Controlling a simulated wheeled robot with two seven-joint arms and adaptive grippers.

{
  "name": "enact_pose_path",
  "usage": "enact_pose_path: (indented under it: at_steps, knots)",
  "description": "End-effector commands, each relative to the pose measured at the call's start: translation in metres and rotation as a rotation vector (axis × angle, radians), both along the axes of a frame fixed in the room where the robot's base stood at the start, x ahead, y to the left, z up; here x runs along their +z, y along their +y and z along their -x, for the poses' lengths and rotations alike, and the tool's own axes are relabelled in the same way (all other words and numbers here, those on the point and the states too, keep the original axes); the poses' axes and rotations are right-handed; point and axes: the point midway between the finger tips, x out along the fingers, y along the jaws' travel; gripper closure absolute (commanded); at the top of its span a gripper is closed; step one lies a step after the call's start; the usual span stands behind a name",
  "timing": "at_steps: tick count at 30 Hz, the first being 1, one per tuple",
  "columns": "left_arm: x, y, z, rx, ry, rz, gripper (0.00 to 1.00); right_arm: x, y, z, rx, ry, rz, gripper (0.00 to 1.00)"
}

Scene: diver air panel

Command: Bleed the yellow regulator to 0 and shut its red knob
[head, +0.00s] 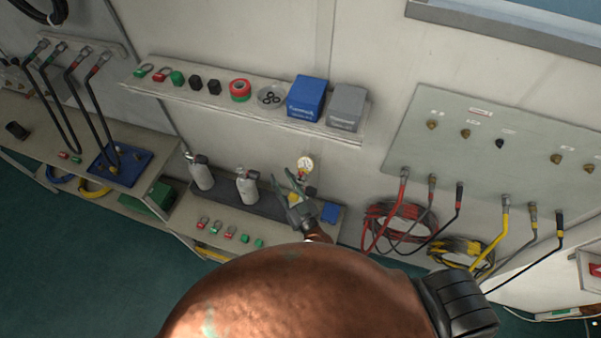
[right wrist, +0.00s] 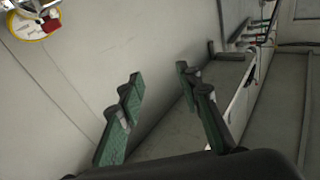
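The yellow regulator (head: 304,166) shows as a small round white gauge with a yellow rim, above the grey shelf near the wall. Part of it also shows at the top left of the right wrist view (right wrist: 28,24), with a red part that looks like its red knob (right wrist: 50,24) beside the dial. The dial is too small to read. My right gripper (head: 289,190) has green finger pads and is just below and left of the gauge, apart from it. In the right wrist view its fingers (right wrist: 158,80) are spread with nothing between them. My left gripper is not in view.
Two grey cylinders (head: 247,187) stand on the dark mat left of my right gripper. A blue block (head: 330,213) lies to its right. A wall shelf (head: 220,98) with blue and grey boxes is above. A hose panel (head: 480,150) is at the right.

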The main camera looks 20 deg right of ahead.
Motion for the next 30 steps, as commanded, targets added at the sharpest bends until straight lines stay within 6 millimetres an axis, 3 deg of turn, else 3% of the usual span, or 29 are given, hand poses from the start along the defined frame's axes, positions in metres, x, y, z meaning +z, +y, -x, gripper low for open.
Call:
enact_pose_path:
  at_steps: [5, 10, 15, 20, 30]
  knots:
    - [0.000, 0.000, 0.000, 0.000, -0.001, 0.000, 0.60, -0.025, -0.018, -0.013, -0.306, -0.024, -0.037, 0.68]
    - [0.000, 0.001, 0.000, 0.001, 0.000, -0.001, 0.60, -0.064, -0.037, -0.003, -0.545, 0.056, 0.000, 0.68]
    - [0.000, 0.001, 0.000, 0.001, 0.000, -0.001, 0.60, -0.086, -0.048, 0.008, -0.661, 0.120, 0.039, 0.68]
    - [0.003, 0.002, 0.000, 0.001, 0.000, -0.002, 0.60, -0.089, -0.055, 0.001, -0.684, 0.133, 0.049, 0.68]
    - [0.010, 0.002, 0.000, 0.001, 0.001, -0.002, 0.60, -0.089, -0.078, -0.046, -0.682, 0.130, 0.048, 0.68]
